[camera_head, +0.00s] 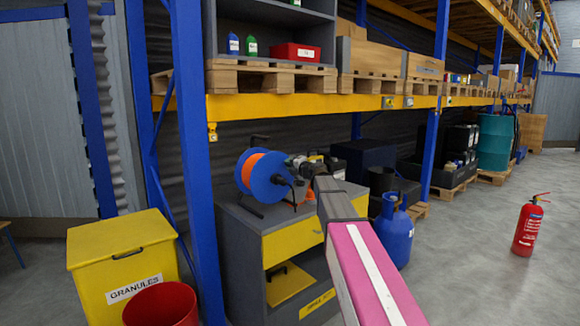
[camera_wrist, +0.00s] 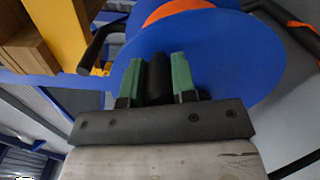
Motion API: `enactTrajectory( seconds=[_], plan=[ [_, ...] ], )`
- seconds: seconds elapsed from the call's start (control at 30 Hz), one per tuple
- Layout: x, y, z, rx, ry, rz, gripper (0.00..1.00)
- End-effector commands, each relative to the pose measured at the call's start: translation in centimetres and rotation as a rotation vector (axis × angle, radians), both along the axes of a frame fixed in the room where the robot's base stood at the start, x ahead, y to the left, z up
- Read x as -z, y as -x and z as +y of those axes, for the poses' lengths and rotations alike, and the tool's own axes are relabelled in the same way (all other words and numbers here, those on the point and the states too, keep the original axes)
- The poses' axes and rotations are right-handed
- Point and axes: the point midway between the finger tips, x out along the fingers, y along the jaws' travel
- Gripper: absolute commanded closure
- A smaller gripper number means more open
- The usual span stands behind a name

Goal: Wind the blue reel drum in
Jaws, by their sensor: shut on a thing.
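The blue reel drum (camera_head: 264,183), wound with orange cable (camera_head: 246,172), stands on its black frame on top of a grey and yellow cabinet. In the wrist view, the drum's blue side disc (camera_wrist: 235,55) fills the upper middle, with orange cable (camera_wrist: 178,11) behind it. My gripper (camera_wrist: 159,76) has its two green fingers on either side of a black handle (camera_wrist: 159,84) in front of the disc and is shut on it. In the head view, my gripper (camera_head: 296,168) meets the right face of the drum, and the handle is mostly hidden.
The cabinet (camera_head: 245,262) stands under the shelf beam, behind a blue post (camera_head: 192,150). A yellow granules bin (camera_head: 122,255) and a red bucket (camera_head: 160,304) stand left. A blue gas cylinder (camera_head: 393,230) stands right of my arm. Open floor lies around the extinguisher (camera_head: 529,226).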

Motion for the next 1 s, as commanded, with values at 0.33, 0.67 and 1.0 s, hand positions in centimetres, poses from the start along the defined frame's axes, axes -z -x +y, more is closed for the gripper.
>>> enactTrajectory(
  seconds=[0.33,0.67,1.0],
  plan=[
    [0.0,0.0,0.0,0.000,0.002,0.000,0.49],
    [0.0,0.8,-0.5,0.001,0.002,-0.001,0.49],
    [0.0,5.3,-3.4,0.003,0.002,-0.001,0.49]
  ],
)
